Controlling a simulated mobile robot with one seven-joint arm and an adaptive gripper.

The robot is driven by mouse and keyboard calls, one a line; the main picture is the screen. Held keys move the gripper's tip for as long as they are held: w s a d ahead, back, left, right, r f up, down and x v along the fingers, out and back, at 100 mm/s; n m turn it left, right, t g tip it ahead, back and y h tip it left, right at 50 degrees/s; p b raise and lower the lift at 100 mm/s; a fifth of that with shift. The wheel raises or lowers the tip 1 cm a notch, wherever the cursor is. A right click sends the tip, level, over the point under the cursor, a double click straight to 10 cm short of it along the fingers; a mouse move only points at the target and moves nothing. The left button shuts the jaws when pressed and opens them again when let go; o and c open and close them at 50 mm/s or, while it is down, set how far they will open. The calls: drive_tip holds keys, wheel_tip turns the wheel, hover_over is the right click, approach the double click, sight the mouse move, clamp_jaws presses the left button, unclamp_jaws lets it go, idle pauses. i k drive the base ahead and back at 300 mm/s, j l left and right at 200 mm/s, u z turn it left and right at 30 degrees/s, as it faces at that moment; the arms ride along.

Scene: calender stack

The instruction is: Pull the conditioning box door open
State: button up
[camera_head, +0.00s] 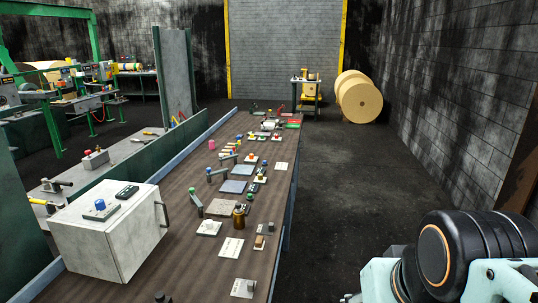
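The conditioning box (95,240) is a pale grey box at the near left end of the long table. A dark bar handle (166,214) stands out from its right-hand side, and the door there looks closed. A blue-capped button and a small black panel sit on top of the box. Only a part of my arm shows, at the bottom right corner, well apart from the box. My gripper is outside the picture.
The brown table (185,268) carries many small items, including white cards, grey pads, levers and a brass-coloured cylinder (239,217). The dark floor (345,210) to its right is clear. Large paper rolls (360,100) and a small cart (308,92) stand at the back.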

sight(132, 238)
drive_tip(key=u, duration=1.4)
drive_tip(key=i+l, duration=0.3)
drive_tip(key=l, duration=0.15)
drive_tip(key=i+l+z, duration=0.1)
drive_tip(key=i+l, duration=0.2)
drive_tip(key=l, duration=0.15)
